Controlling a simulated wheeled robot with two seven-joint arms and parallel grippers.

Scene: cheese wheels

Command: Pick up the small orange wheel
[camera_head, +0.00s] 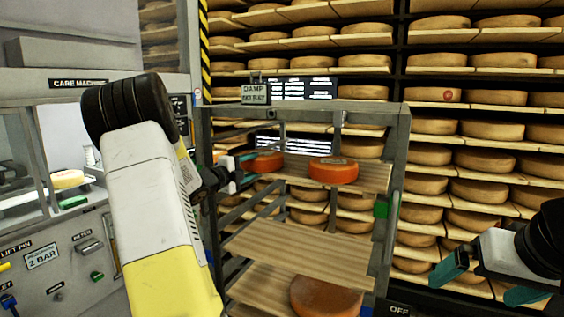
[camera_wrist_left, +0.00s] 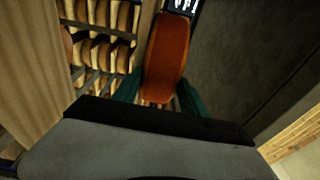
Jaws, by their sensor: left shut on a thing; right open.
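A small orange wheel (camera_head: 264,162) is on the left of the rack's top wooden shelf, partly hidden by my left gripper. In the left wrist view the orange wheel (camera_wrist_left: 167,58) stands out between the two green fingertips. My left gripper (camera_head: 240,170) is shut on it; I cannot tell whether the wheel touches the shelf. My right gripper (camera_head: 487,277) is open and empty at the lower right.
The metal rack (camera_head: 398,150) has lower wooden shelves (camera_head: 300,245), and a larger brown-orange wheel (camera_head: 325,298) lies on a low one. Tall shelves of pale cheese wheels (camera_head: 475,190) stand behind. A care machine (camera_head: 60,230) stands at the left.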

